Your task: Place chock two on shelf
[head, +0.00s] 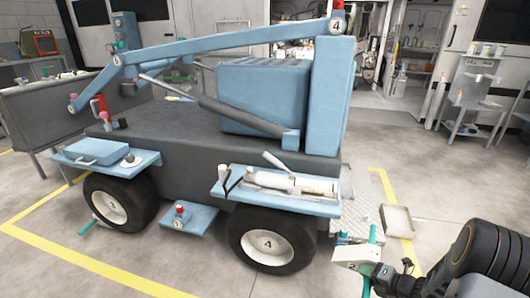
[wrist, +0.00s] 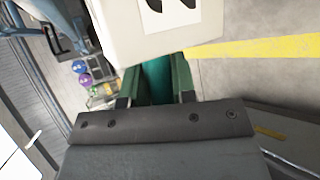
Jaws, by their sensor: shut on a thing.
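My gripper (head: 373,268) is at the lower right of the head view, shut on the green handle of a cream chock (head: 352,253). In the wrist view the green handle (wrist: 157,82) sits between the fingers of my gripper (wrist: 156,88). The cream chock (wrist: 150,35) fills the top centre there, with a black mark cut off by the frame edge, so its number cannot be read. The chock is held in front of the cart's right end. A grey metal shelf stand (head: 466,103) is at the right; whether it is the task's shelf is unclear.

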